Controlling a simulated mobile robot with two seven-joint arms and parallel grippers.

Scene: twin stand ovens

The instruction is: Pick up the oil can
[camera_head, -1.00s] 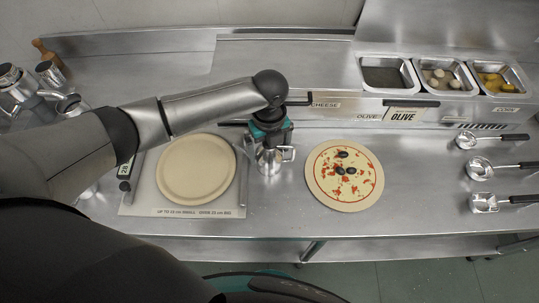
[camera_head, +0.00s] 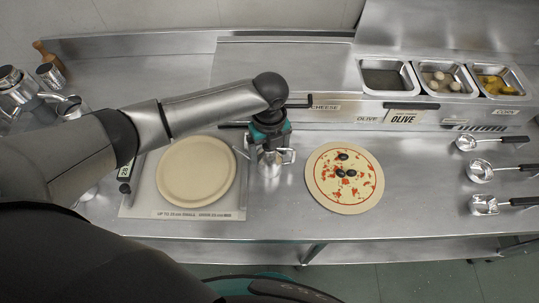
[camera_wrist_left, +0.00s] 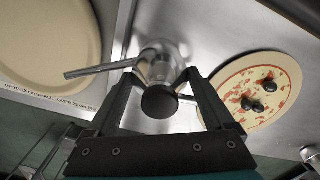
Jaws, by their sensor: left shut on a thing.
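The oil can (camera_head: 269,170) is a small shiny metal can standing by the pizza board's left side. In the left wrist view the oil can (camera_wrist_left: 160,68) shows its dark round cap and a thin spout pointing left. My left gripper (camera_head: 270,156) comes down over it from above and is shut on it. In the left wrist view the fingers of the left gripper (camera_wrist_left: 160,88) lie on either side of the can's upper part. I cannot tell whether its base touches the counter. My right gripper is not in view.
A pizza (camera_head: 345,190) with olives lies close to the right. A round dough base (camera_head: 196,170) lies on a labelled board (camera_head: 140,203) to the left. Ladles (camera_head: 480,172) are at the right, topping bins (camera_head: 440,78) at the back. The counter between pizza and ladles is clear.

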